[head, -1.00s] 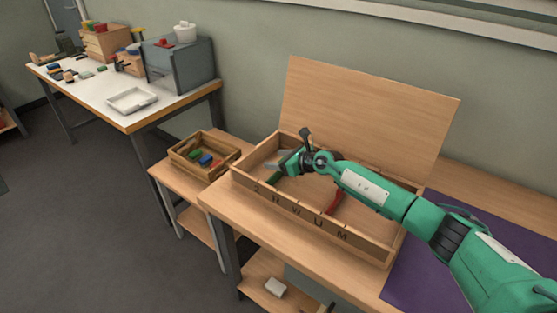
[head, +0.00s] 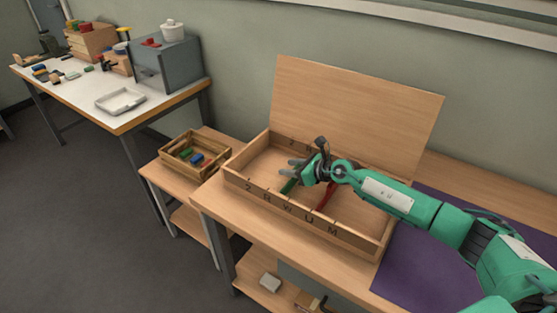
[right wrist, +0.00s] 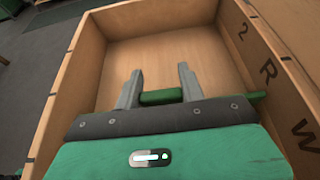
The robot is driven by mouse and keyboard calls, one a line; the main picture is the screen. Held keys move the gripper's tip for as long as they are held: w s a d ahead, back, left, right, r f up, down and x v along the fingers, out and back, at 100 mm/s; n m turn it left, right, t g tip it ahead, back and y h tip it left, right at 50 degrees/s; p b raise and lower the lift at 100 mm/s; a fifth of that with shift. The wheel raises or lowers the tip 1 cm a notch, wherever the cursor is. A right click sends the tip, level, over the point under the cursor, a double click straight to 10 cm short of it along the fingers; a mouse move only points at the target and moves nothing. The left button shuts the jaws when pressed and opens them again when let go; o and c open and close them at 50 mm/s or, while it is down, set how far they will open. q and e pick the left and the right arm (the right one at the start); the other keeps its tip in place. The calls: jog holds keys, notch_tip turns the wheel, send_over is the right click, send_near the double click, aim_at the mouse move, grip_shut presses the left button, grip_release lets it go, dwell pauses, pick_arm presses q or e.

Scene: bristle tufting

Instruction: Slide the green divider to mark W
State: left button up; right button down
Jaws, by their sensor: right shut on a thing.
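The green divider (head: 289,186) stands inside the open wooden box (head: 250,187), whose front wall bears the marks 2, R, W, U and M. My right gripper (right wrist: 160,92) is shut on the green divider, which also shows between its fingers in the right wrist view (right wrist: 161,97). The divider's front end lies near the stretch of wall between R (right wrist: 268,72) and W (right wrist: 304,128); its exact line-up with W (head: 287,208) is hard to tell. A red divider (head: 326,197) stands to the right. My left gripper is not in view.
The box's raised lid (head: 350,110) stands behind it. A small crate (head: 170,160) with coloured pieces is on a lower stand to the left. A purple mat (head: 398,280) lies to the right. The box's left part is empty.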

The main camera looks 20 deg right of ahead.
jog(key=shift+s+d, duration=0.2)
jog(key=shift+s, duration=0.05)
jog(key=c, duration=0.8)
grip_release()
jog(key=shift+c, duration=0.2)
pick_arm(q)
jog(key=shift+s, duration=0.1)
pick_arm(e)
notch_tip(320, 180, up, 20)
